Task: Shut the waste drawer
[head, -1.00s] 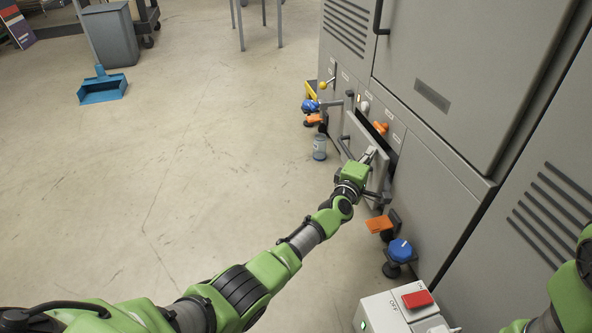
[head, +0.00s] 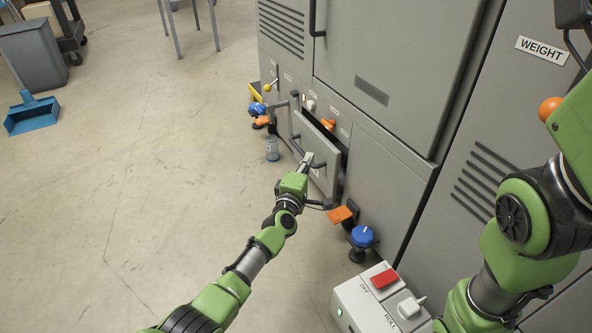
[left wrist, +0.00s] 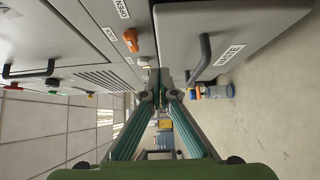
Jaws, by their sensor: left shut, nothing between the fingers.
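The waste drawer (head: 312,137) is a grey panel low on the machine, standing out from it with a dark gap behind its top edge. In the left wrist view its front (left wrist: 265,25) carries a WASTE label and a dark bar handle (left wrist: 201,58). My left gripper (head: 308,158) is shut and empty in front of the drawer panel, by the handle. In the left wrist view its fingertips (left wrist: 165,82) meet close to the drawer's edge; I cannot tell whether they touch it. My right arm rises at the right; its fingers cannot be made out.
An orange pedal-like part (head: 341,214) and a blue knob (head: 362,236) stand out near the drawer. A white control box (head: 376,300) with a red switch is at the bottom. A small bottle (head: 272,149) stands on the floor. The floor at left is open, with a blue dustpan (head: 32,115).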

